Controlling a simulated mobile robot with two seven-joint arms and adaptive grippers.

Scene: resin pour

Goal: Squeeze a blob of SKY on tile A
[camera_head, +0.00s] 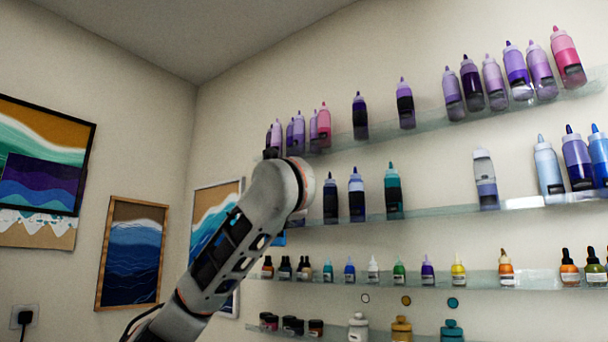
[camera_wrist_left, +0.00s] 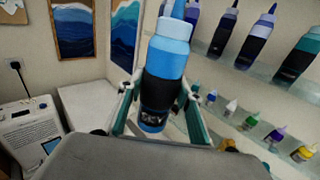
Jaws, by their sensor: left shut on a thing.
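The SKY bottle (camera_wrist_left: 170,60) is light blue with a dark band and a label that reads SKY. In the left wrist view it stands nearly upright, leaning a little, with its nozzle at the top edge of the picture. My left gripper (camera_wrist_left: 160,95) is shut on the bottle, one finger on each side of it. In the head view my left arm rises from the bottom, but its gripper and the bottle do not show. My right gripper is in neither view. I cannot see tile A in either view.
Glass wall shelves (camera_head: 430,217) hold several purple, pink and blue bottles, with small dropper bottles lower down. Wave pictures (camera_head: 133,254) hang at the left. A white boxy device (camera_wrist_left: 30,130) with a small screen stands beside a white surface (camera_wrist_left: 88,102) in the left wrist view.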

